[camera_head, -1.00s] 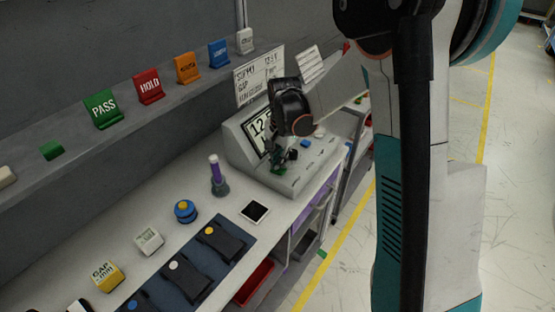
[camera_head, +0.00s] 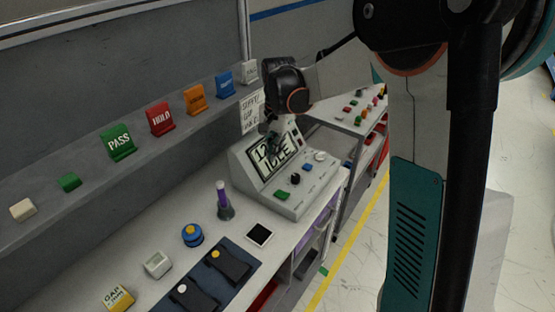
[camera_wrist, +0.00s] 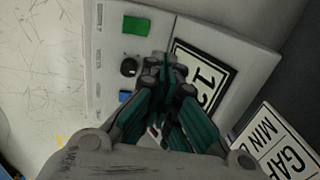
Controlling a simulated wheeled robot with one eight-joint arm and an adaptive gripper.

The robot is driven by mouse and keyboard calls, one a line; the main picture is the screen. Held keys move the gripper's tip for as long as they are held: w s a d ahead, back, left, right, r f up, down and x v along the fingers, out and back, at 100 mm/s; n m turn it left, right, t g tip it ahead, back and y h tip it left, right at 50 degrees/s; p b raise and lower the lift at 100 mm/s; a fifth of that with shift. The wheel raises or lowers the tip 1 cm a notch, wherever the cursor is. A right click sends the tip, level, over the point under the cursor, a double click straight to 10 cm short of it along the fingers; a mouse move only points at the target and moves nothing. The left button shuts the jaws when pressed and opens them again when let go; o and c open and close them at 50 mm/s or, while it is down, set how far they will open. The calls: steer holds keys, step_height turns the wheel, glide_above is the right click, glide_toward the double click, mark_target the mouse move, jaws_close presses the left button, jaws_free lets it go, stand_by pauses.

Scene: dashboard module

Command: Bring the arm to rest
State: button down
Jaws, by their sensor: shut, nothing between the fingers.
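My gripper (camera_head: 272,139) is shut and empty, raised in front of the display of the grey dashboard module (camera_head: 288,204). Below the screen are a green button (camera_head: 282,195), a black knob (camera_head: 295,179) and a blue button (camera_head: 307,167). In the wrist view my gripper (camera_wrist: 163,62) has its fingers together over the module, beside the screen (camera_wrist: 203,75). The green button (camera_wrist: 136,26), black knob (camera_wrist: 129,67) and blue button (camera_wrist: 125,96) show there too.
A shelf behind holds coloured signs, including green PASS (camera_head: 118,142) and red HOLD (camera_head: 160,119). Another table (camera_head: 345,112) with small parts stands beyond the module.

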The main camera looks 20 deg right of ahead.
steer(key=s+r+n+t+b, duration=0.3)
steer(key=s+r+n, duration=0.35)
steer(key=s, duration=0.65)
steer(key=s+f+n+t+b, duration=0.2)
steer(key=s+n+t, duration=0.1)
steer(key=s, duration=1)
steer(key=shift+s+a+n+t, duration=0.35)
steer(key=shift+n+t, duration=0.05)
steer(key=shift+n, duration=0.25)
steer(key=shift+d, duration=0.1)
